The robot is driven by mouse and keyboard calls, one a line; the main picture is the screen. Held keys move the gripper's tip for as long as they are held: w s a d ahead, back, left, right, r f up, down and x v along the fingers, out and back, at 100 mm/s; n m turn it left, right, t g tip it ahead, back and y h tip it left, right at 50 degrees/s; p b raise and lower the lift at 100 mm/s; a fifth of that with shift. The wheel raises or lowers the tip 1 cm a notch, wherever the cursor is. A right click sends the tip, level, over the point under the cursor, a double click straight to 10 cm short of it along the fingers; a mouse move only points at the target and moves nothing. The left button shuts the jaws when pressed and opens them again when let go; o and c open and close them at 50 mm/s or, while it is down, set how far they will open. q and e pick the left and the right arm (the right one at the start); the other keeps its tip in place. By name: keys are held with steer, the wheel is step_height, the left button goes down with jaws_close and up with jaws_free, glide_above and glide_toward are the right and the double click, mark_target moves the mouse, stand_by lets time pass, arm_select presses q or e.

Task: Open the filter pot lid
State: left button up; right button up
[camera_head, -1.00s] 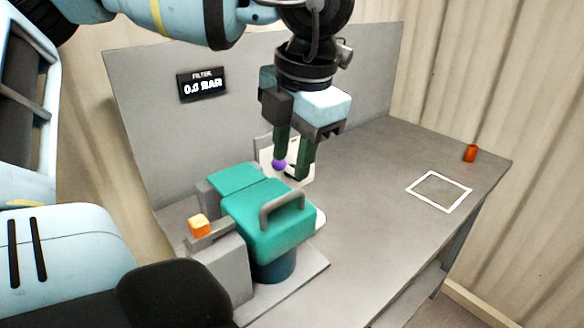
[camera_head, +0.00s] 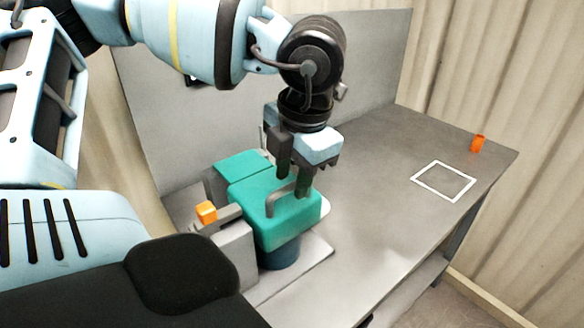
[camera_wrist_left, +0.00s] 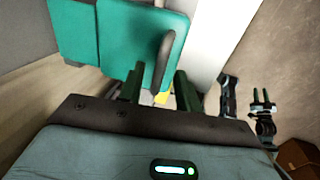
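The filter pot's teal lid (camera_head: 256,208) is down on its dark blue pot (camera_head: 280,254), with a grey loop handle (camera_head: 271,203) on top. My left gripper (camera_head: 294,184) is at this handle from above, fingers apart. In the left wrist view the teal lid (camera_wrist_left: 128,38) and the grey handle (camera_wrist_left: 164,62) lie ahead of the green fingers (camera_wrist_left: 160,78). The handle lies between the fingertip lines, with gaps on both sides; I cannot tell if a finger touches it.
An orange block (camera_head: 206,211) sits on a grey latch-like arm beside the lid. A white square outline (camera_head: 443,181) marks the grey bench (camera_head: 375,215); an orange-red cylinder (camera_head: 478,143) stands at the far right. The bench right of the pot is clear. A grey panel (camera_head: 375,70) rises behind.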

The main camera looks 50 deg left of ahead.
arm_select(q)
steer(key=shift+f, duration=0.2)
arm_select(e)
steer(key=shift+w, duration=0.15)
steer(key=shift+w, duration=0.15)
arm_select(q)
jaws_close()
arm_select(e)
steer(key=shift+w, duration=0.1)
